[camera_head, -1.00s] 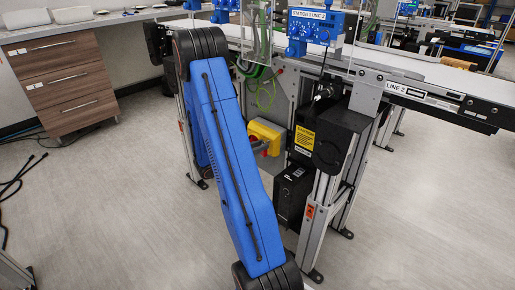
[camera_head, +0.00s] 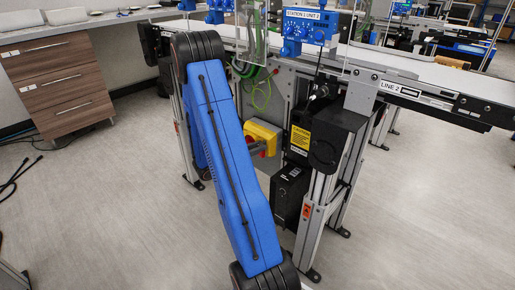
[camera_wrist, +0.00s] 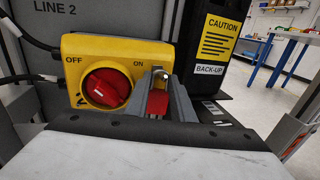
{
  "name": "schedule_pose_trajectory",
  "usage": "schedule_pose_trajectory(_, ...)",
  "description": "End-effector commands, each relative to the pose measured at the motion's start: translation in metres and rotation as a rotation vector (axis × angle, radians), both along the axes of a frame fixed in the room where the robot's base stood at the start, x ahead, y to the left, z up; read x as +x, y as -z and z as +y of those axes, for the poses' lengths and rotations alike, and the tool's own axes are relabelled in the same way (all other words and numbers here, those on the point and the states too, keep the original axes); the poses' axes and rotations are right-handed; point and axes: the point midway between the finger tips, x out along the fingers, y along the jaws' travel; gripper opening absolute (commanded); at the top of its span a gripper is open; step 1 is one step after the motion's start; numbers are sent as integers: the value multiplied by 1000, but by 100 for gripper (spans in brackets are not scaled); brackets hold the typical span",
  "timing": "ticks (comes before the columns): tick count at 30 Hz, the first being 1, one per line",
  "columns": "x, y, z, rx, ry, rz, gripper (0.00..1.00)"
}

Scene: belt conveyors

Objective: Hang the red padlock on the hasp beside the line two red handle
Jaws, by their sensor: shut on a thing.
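The line two switch is a yellow box (camera_wrist: 75,48) with a round red handle (camera_wrist: 106,88) between the OFF and ON marks, under a LINE 2 label. My gripper (camera_wrist: 163,88) is shut on the red padlock (camera_wrist: 157,104), just right of the handle in the wrist view. The padlock is upright, its metal shackle up at the box's right part. The hasp is not clear behind the shackle and fingers; I cannot tell whether the shackle is around it. In the head view the yellow box (camera_head: 262,132) is partly covered by my gripper.
A black back-up unit (camera_wrist: 215,45) with a yellow caution label stands close right of the box. Dark cables run in at its left.

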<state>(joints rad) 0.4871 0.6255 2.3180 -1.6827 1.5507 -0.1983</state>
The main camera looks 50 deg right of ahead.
Motion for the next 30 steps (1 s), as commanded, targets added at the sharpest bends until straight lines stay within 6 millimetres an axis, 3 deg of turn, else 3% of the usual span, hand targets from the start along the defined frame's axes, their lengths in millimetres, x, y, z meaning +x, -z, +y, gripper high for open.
schedule_pose_trajectory(2,0,0,0,0,0,0,0)
schedule_pose_trajectory(3,0,0,0,0,0,0,24)
schedule_pose_trajectory(6,0,0,0,0,0,0,44)
schedule_pose_trajectory(17,2,0,4,0,-2,0,44)
schedule_pose_trajectory(30,27,0,65,0,-4,0,44)
